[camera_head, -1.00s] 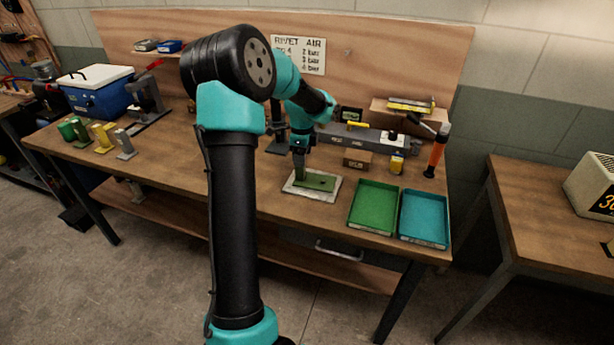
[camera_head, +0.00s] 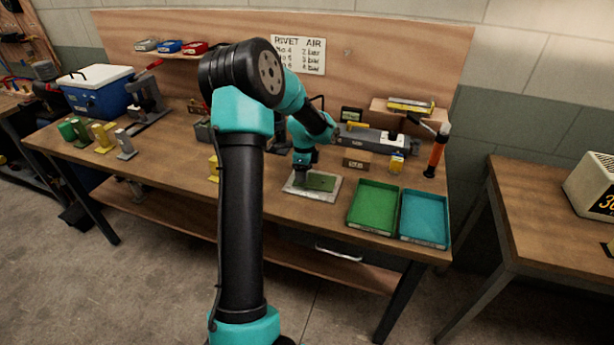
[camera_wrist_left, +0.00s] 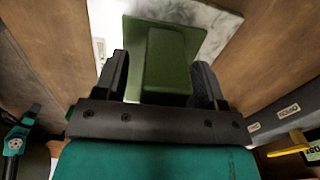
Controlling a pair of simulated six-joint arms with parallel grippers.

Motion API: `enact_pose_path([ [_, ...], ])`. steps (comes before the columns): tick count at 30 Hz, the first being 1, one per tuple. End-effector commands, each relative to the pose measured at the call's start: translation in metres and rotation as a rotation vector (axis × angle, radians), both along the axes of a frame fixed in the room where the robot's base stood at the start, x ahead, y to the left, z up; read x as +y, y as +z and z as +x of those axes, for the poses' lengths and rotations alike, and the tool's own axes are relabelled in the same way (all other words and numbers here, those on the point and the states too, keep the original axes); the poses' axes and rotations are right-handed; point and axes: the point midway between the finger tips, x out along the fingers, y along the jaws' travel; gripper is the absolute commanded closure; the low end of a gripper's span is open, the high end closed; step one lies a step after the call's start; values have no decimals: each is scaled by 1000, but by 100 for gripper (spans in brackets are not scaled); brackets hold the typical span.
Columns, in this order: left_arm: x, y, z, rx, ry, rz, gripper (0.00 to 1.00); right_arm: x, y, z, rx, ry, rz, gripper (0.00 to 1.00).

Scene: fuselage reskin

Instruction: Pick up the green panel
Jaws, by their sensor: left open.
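The green panel (camera_head: 320,182) lies on a pale, marbled plate (camera_head: 300,193) near the front of the workbench, left of the green tray. My left gripper (camera_head: 303,181) points down at the panel's left part, partly hiding it. In the left wrist view, the panel (camera_wrist_left: 168,58) shows a raised, curved middle and a flat edge. The open fingers of my left gripper (camera_wrist_left: 162,76) stand on either side of that raised part. Whether they touch it, I cannot tell. My right gripper is not in view.
A green tray (camera_head: 373,228) and a teal tray (camera_head: 424,240) stand right of the plate. A small cardboard box (camera_head: 356,160), a grey tool (camera_head: 375,139) and an orange-handled tool (camera_head: 437,155) are behind. Several coloured stands (camera_head: 104,137) are at left.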

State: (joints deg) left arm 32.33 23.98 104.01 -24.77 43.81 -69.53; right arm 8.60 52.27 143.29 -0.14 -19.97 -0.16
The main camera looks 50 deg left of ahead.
Motion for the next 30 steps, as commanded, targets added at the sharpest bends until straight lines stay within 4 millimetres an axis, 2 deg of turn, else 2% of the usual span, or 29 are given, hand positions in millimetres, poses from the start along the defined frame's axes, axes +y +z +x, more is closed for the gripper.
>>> enact_pose_path([
  [15, 0, -1, 0, -2, 0, 1, 37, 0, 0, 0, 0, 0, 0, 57],
  [30, 0, -1, 0, -1, 0, 1, 85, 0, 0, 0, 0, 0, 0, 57],
])
